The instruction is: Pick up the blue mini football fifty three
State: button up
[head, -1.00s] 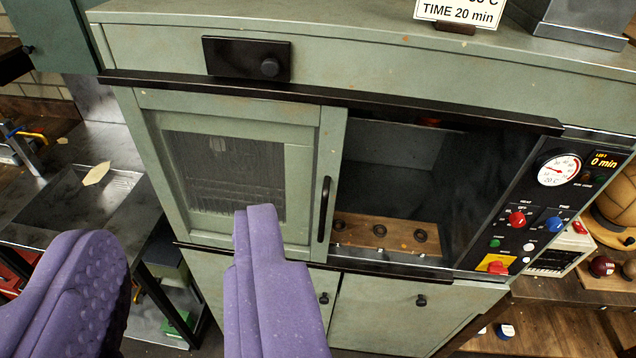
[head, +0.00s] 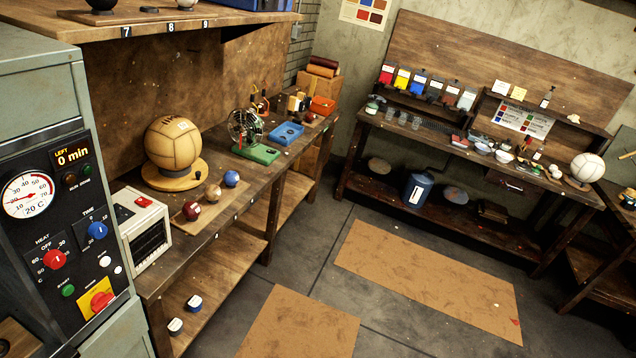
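A small blue ball (head: 231,178) sits at the right end of a wooden board on the left workbench (head: 226,208). A tan ball (head: 213,193) and a dark red ball (head: 191,210) sit beside it in a row, apart from each other. No number is readable on the blue ball at this size. My gripper does not show in the view now.
A large tan ball (head: 173,143) on a round stand, a white device (head: 145,228) and a green machine (head: 255,152) flank the board. The oven panel (head: 60,215) is close at left. A paint bench (head: 465,150) stands at the back. Floor with brown mats (head: 425,280) is open.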

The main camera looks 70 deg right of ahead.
aim_at(231, 178)
jog(key=z, duration=1.35)
jog(key=i+l+u, duration=0.2)
jog(key=u, duration=0.3)
jog(key=i+l+u, duration=0.2)
jog(key=u, duration=0.3)
jog(key=i+l+u, duration=0.1)
jog(key=l, duration=0.25)
jog(key=i+l, duration=0.2)
jog(key=l, duration=0.15)
jog(key=i+l+u, duration=0.15)
jog(key=l, duration=0.25)
jog(key=i+l+u, duration=0.1)
jog(key=l, duration=0.25)
jog(key=i+l, duration=0.15)
jog(key=l, duration=0.25)
jog(key=i+l+u, duration=0.15)
jog(key=l, duration=0.25)
jog(key=i+l, duration=1.1)
